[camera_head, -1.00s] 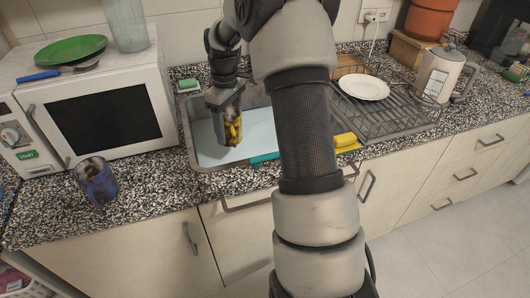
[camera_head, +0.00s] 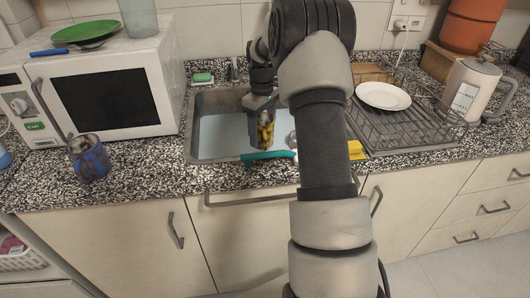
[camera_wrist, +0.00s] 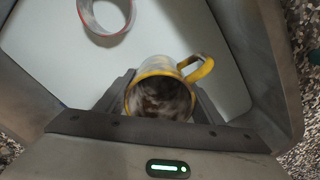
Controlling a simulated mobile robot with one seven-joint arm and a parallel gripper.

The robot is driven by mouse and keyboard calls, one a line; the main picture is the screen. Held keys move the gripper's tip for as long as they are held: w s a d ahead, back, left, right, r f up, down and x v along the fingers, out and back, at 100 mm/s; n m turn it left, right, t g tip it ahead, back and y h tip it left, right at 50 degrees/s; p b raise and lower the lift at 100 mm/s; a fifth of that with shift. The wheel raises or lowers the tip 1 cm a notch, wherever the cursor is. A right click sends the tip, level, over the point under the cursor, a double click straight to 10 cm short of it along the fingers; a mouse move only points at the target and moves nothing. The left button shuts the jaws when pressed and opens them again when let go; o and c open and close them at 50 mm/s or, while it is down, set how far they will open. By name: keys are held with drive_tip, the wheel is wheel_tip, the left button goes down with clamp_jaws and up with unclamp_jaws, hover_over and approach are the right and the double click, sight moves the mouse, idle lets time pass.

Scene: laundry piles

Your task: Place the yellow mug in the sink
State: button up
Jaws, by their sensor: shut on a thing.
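The yellow mug (camera_head: 266,133) is in my gripper (camera_head: 262,112), over the sink (camera_head: 197,142) in the head view. In the wrist view the yellow mug (camera_wrist: 162,70) lies between the two fingers of my gripper (camera_wrist: 160,108), its dark, stained inside facing the camera and its handle to the upper right. The gripper is shut on it. The pale sink floor (camera_wrist: 50,45) fills the view behind the mug. The exact gap between mug and sink floor cannot be told. My arm hides the right part of the sink.
A ring-shaped rim with red edging (camera_wrist: 106,15) shows on the sink floor. A blue mug (camera_head: 88,160) stands left; a dish rack (camera_head: 400,128) stands right.

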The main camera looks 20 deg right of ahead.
wheel_tip(320, 180, down, 8)
drive_tip(key=shift+b, duration=0.7)
drive_tip(key=shift+f, duration=0.2)
drive_tip(key=o, duration=1.3)
